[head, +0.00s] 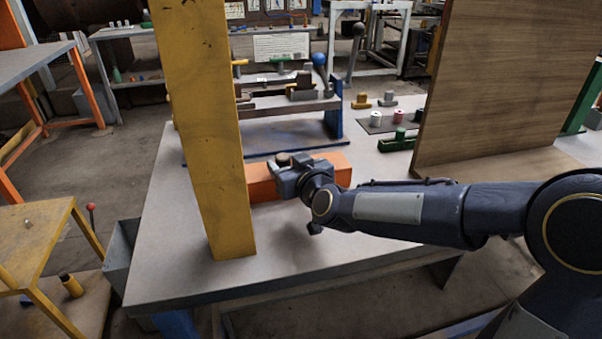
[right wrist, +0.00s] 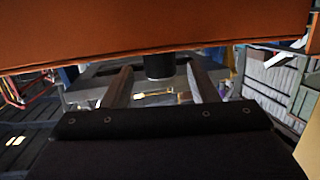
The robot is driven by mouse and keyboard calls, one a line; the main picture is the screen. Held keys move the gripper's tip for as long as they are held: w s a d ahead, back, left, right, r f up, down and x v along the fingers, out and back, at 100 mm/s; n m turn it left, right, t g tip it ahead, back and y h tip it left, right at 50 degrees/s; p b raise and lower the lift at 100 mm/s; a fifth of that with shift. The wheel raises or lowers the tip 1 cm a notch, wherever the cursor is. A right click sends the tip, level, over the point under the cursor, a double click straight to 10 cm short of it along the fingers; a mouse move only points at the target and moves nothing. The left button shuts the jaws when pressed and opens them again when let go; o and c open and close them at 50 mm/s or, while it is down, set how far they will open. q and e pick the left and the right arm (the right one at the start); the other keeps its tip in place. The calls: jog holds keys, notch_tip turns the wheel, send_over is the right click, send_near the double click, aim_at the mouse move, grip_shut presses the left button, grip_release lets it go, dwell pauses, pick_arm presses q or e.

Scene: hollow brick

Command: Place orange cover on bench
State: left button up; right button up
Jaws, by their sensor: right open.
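The orange cover (head: 262,188) is a box-like orange piece on the grey bench (head: 190,225), partly hidden by a yellow upright and my gripper. My right gripper (head: 290,172) is at the front of the cover and overlaps it; from the head I cannot tell whether they touch. In the right wrist view the cover (right wrist: 150,30) fills the top of the picture. The two fingers (right wrist: 160,82) stand apart with no cover between them. My left gripper is not in view.
A tall yellow upright (head: 205,110) stands at the bench's left front. A wooden board (head: 510,80) stands at the right. Behind are a vise-like fixture (head: 290,105), small pots and a green part (head: 397,140). The front-left bench top is clear.

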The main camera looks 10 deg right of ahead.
jog(key=s+d+g, duration=0.1)
jog(key=s+d, duration=0.1)
jog(key=s, duration=0.4)
jog(key=s+d+g+p, duration=0.1)
jog(key=s+d, duration=0.1)
jog(key=s, duration=0.3)
jog(key=s+d+f+m+g+y, duration=0.1)
jog(key=s+d, duration=0.1)
jog(key=s, duration=0.4)
jog(key=shift+s+g, duration=0.35)
jog(key=shift+g, duration=0.05)
jog(key=s+d+f+m+g, duration=0.1)
jog(key=s+d+f+g, duration=0.1)
jog(key=s, duration=0.6)
jog(key=s+d+f+m+g+h, duration=0.1)
jog(key=s+f+g, duration=0.3)
jog(key=s, duration=0.4)
jog(key=shift+s+d+f+m, duration=0.15)
jog(key=shift+d+f+m, duration=0.5)
jog(key=shift+f, duration=0.25)
